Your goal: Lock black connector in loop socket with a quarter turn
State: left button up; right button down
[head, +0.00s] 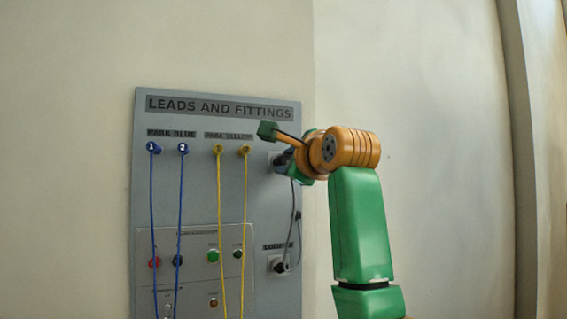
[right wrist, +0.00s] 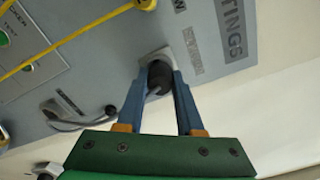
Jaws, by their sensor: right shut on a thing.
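A black connector (right wrist: 159,77) is between the blue fingers of my right gripper (right wrist: 160,84), which is shut on it. The connector's front is at a light grey square socket (right wrist: 153,56) on the panel. How deep it sits and whether it is turned to a lock cannot be told. In the head view my right gripper (head: 284,163) is at the panel's upper right, and its wrist hides most of this socket. A dark cable (head: 299,195) runs down from there to a lower dark fitting (head: 280,265) under a label starting "LOO". My left gripper is not in view.
The grey panel (head: 205,100) reads "LEADS AND FITTINGS". Two blue leads (head: 152,200) and two yellow leads (head: 220,200) hang left of my gripper, across a button area. The wall right of my arm is bare.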

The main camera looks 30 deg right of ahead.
jog(key=n, duration=0.3)
jog(key=shift+n, duration=0.4)
jog(key=n, duration=0.3)
jog(key=shift+n, duration=1.8)
jog(key=n, duration=0.3)
